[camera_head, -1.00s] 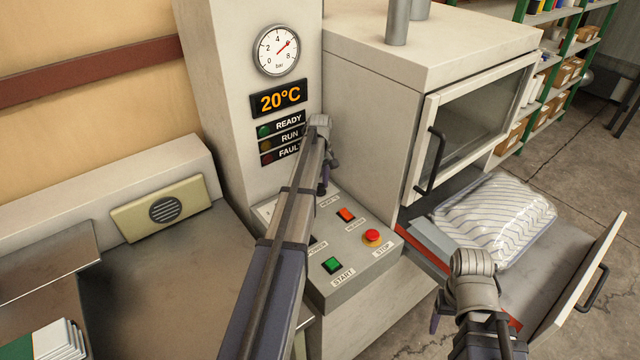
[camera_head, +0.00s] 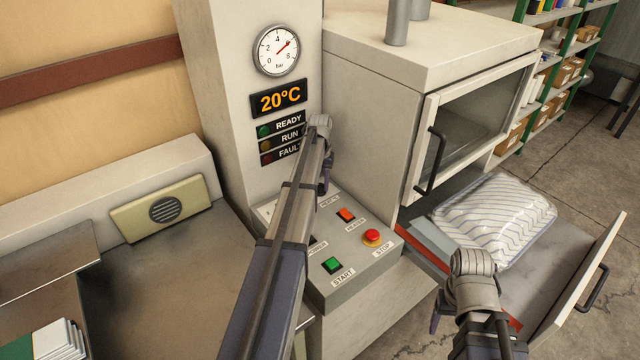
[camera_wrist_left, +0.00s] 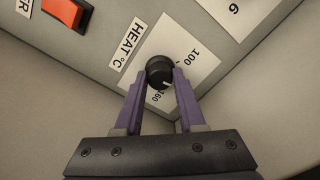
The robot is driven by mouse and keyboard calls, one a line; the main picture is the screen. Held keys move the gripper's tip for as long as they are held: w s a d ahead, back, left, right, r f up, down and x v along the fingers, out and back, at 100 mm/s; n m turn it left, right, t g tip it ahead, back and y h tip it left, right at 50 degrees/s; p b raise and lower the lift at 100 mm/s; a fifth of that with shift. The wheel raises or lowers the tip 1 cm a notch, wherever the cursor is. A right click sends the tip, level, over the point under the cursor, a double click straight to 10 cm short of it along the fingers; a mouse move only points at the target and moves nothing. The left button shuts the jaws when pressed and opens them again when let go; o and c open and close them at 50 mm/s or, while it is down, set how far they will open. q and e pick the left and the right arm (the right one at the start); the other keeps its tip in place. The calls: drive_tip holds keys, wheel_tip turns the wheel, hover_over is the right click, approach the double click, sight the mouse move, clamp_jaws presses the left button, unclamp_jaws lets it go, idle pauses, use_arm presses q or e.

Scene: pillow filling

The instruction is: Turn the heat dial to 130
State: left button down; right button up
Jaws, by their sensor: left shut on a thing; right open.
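The heat dial (camera_wrist_left: 160,72) is a black round knob with a white mark, on a white scale plate (camera_wrist_left: 187,38) where 100 and 160 can be read. It shows in the left wrist view beside the HEAT °C label. My left gripper (camera_wrist_left: 160,78) is shut on it, one purple finger on each side. In the head view my left arm hides the dial. The temperature display (camera_head: 279,98) reads 20°C. My right gripper (camera_head: 440,312) is partly in view near the drawer, away from the panel; its fingers are mostly hidden behind its wrist.
The control panel holds an orange-red heater switch (camera_head: 346,215), a red STOP button (camera_head: 372,236) and a green START button (camera_head: 332,265). A striped pillow in clear wrap (camera_head: 497,218) lies in the open drawer at right. The oven door (camera_head: 470,120) is closed.

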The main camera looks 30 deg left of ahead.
sight(320, 185)
use_arm(q)
drive_tip(key=shift+m, duration=1.2)
drive_tip(key=c, duration=0.5)
unclamp_jaws()
drive_tip(key=shift+r, duration=0.1)
wheel_tip(320, 185, up, 8)
drive_tip(key=p, duration=0.8)
drive_tip(key=shift+f, duration=0.2)
